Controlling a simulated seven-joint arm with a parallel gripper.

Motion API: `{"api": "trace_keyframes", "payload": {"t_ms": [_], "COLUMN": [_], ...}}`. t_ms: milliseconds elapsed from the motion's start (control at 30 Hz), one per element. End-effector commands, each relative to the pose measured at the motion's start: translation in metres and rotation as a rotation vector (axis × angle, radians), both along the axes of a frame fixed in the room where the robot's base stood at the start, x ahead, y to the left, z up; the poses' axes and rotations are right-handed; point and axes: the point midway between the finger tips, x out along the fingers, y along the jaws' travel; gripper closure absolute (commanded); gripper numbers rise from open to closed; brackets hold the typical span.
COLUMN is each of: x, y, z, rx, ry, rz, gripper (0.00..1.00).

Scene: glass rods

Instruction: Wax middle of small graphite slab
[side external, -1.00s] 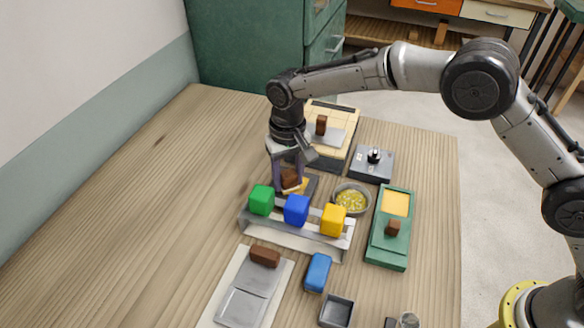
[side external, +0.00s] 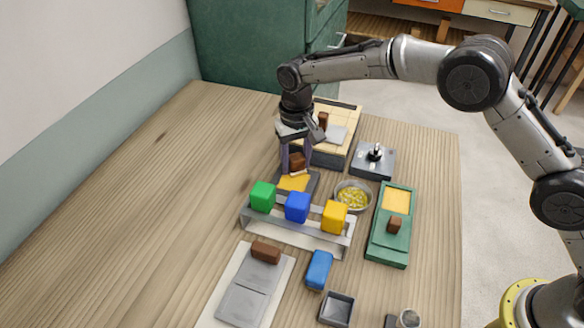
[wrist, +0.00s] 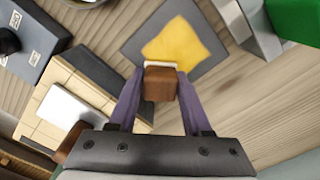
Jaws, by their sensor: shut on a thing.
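My gripper (side external: 296,165) is shut on a brown block (side external: 297,160) with a pale strip along its lower edge. The block also shows between the fingers in the wrist view (wrist: 160,83). Below it lies a small dark grey slab (side external: 313,184) with a yellow patch (side external: 294,183) on its middle. In the wrist view the dark slab (wrist: 135,45) lies ahead of the fingertips, and the block hides the near edge of the yellow patch (wrist: 178,45). The block appears slightly above the slab's back edge; exact contact is hard to tell.
A metal rack with green (side external: 262,197), blue (side external: 297,207) and yellow (side external: 334,217) cubes stands just in front. A bowl (side external: 353,196) and green tray (side external: 390,240) are right. A tiled box (side external: 345,115) is behind. The table's left side is clear.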

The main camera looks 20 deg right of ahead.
Motion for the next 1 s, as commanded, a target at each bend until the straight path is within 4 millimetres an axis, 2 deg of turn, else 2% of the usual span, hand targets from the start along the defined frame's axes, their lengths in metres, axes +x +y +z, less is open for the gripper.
{"api": "trace_keyframes", "payload": {"t_ms": [33, 167, 900, 1000], "x": [0.004, -0.006, -0.054, -0.049], "y": [-0.004, -0.01, 0.04, 0.035], "z": [-0.001, -0.001, -0.001, -0.001], "rx": [0.0, -0.001, -0.001, 0.0], "ry": [0.0, 0.002, 0.001, 0.001], "rz": [-0.002, 0.001, 0.002, -0.003], "gripper": [0.96, 0.96, 0.96, 0.96]}}
